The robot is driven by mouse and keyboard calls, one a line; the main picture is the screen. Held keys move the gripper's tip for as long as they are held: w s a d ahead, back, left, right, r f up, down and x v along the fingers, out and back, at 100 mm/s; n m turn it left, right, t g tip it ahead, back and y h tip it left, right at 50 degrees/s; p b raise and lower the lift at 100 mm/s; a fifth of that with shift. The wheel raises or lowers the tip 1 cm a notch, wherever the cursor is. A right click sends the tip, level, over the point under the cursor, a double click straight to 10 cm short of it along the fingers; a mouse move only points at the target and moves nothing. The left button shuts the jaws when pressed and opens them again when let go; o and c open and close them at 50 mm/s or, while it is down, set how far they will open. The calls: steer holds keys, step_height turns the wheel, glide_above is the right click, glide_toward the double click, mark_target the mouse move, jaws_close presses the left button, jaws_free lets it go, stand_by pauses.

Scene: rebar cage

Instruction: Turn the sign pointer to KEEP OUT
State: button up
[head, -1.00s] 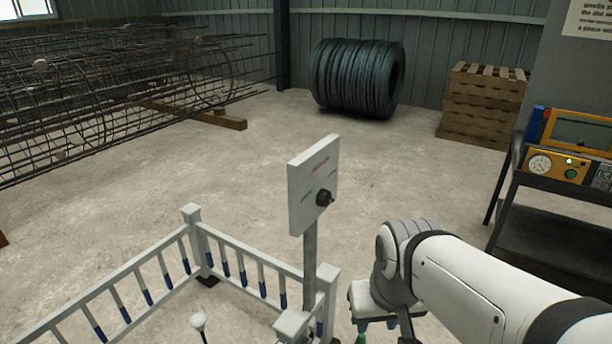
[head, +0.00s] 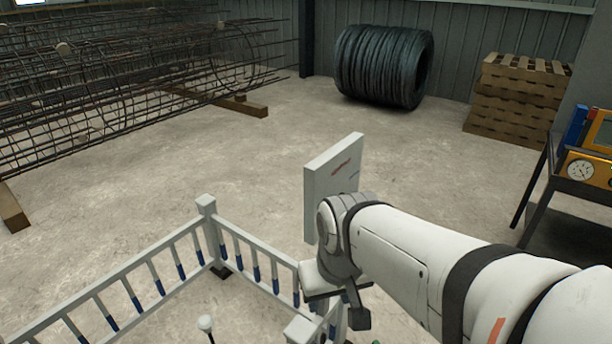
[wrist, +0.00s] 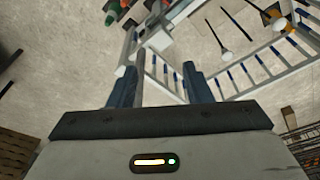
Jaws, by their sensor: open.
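The words are too small to read. My gripper (wrist: 160,75) shows in the wrist view with two dark blue fingers apart and nothing clearly held between them. A grey post stands in line with the gap, near the left finger; I cannot tell whether it touches. The pointer cannot be made out in the wrist view.
A console (head: 590,165) is at the right, pallets (head: 518,98) and a dark wire coil (head: 383,65) behind. Rebar cages (head: 120,85) lie at the left. The floor between is clear.

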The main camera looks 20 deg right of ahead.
steer(key=shift+o, duration=1.4)
steer(key=shift+w+a+f+m+g+y, duration=0.3)
steer(key=shift+a+f+m+g+y, duration=0.1)
steer(key=shift+a+f+g+y, duration=0.25)
steer(key=shift+o, duration=0.8)
steer(key=w+y, duration=0.1)
steer(key=w+m+g+y, duration=0.1)
steer(key=f+y, duration=0.1)
steer(key=shift+w+a+y, duration=0.35)
steer(key=shift+w, duration=0.05)
steer(key=w+d+m+t+y, duration=0.35)
steer(key=w+y, duration=0.25)
steer(key=w, duration=0.2)
steer(key=w+d+m+t, duration=0.2)
steer(key=w+d+t, duration=0.1)
steer(key=d, duration=0.3)
steer(key=w+d+f+m+t, duration=0.1)
steer(key=w+d+t, duration=0.25)
steer(key=d, duration=0.25)
steer(key=w+d+m+t, duration=0.2)
steer(key=d+t, duration=0.2)
steer(key=d, duration=0.2)
steer(key=p+x, duration=0.2)
steer(key=x, duration=0.5)
steer(key=shift+w, duration=0.35)
